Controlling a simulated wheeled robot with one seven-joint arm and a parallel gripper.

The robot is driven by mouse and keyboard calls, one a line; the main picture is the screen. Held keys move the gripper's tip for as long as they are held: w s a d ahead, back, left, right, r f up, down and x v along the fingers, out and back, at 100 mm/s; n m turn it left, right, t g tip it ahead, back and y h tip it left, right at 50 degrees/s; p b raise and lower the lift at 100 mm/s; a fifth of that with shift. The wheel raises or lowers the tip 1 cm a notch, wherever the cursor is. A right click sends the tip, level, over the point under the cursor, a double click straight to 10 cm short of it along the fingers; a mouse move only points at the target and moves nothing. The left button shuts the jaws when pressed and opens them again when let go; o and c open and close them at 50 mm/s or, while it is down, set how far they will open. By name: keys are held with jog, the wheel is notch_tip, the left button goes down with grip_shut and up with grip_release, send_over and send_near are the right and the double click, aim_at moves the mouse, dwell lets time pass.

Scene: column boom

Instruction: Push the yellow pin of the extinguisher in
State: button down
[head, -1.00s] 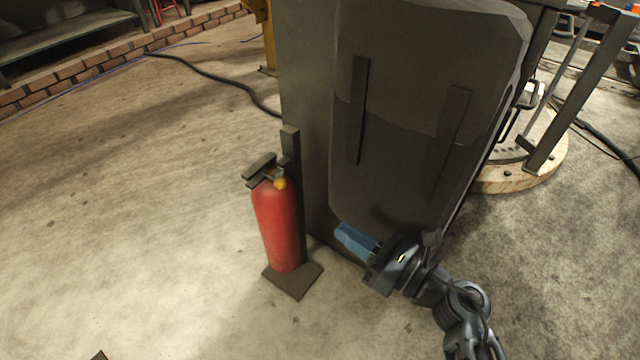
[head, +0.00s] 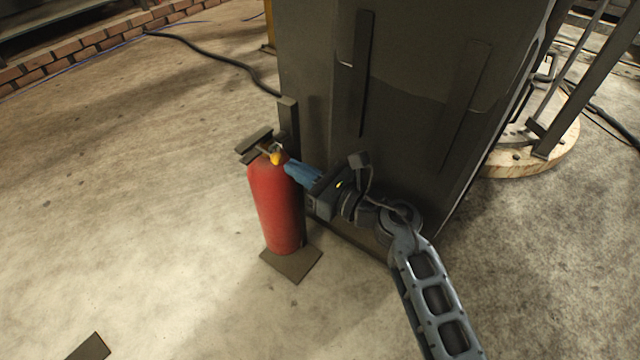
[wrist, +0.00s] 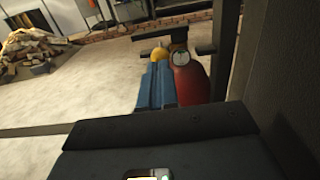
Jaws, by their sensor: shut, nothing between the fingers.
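The red fire extinguisher (head: 273,205) stands upright on a dark base plate beside a dark cabinet. Its yellow pin (head: 277,158) shows at the neck below the dark handle (head: 256,142). My gripper (head: 290,168) is shut, with its blue fingertips close to the right of the pin in the head view. In the wrist view my gripper's blue fingers (wrist: 155,72) point toward the yellow pin (wrist: 158,54), which shows just past their tips. The extinguisher's red body (wrist: 192,80) is partly hidden behind the fingers there. I cannot tell whether the fingertips touch the pin.
The dark cabinet (head: 420,100) rises close behind and right of the extinguisher. A dark post (head: 288,120) stands just behind it. A black cable (head: 215,65) lies on the floor at the back. The floor to the left is clear, apart from a small dark plate (head: 90,347).

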jog(key=shift+x, duration=0.8)
